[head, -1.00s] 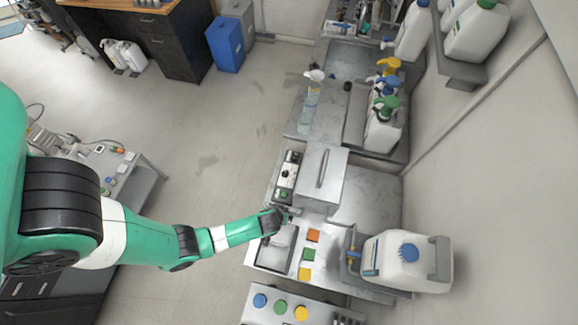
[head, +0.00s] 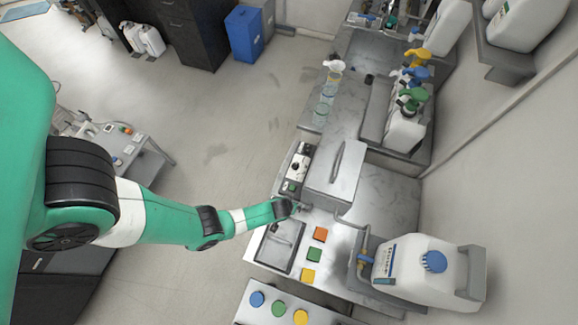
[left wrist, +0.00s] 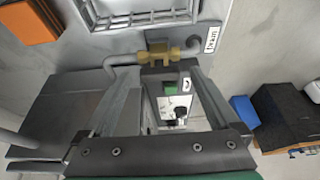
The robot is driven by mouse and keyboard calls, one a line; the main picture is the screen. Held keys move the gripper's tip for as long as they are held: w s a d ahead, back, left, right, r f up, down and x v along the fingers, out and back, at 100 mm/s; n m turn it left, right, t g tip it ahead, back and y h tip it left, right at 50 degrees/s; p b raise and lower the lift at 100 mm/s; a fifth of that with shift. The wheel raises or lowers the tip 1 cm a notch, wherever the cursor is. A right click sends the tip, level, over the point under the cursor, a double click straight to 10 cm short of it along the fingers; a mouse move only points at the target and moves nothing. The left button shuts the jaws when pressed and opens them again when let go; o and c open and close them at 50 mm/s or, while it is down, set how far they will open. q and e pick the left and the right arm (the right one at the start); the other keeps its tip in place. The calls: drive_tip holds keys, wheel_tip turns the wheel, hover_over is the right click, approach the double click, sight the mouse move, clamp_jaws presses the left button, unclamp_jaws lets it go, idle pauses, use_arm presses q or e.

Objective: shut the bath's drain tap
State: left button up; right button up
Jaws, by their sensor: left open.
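The bath is a grey metal box with a handled lid (head: 335,178), right of my left gripper (head: 299,208) in the head view. The tap is too small to make out there. In the left wrist view a brass tap (left wrist: 165,52) sits on a grey pipe beside a white label. My left gripper, also in the left wrist view (left wrist: 168,74), is open, its fingertips close to the tap. I cannot tell whether they touch it, and the lever's position is unclear. My right gripper is not in view.
A control panel (head: 296,168) with a black knob stands beside the bath. A shallow tray (head: 281,246) and orange (head: 320,234), green (head: 314,254) and yellow (head: 308,275) blocks lie in front. A white canister (head: 428,270) stands at right.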

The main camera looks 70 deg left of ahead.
use_arm(q)
drive_tip(key=shift+c, duration=0.3)
drive_tip(key=c, duration=1.3)
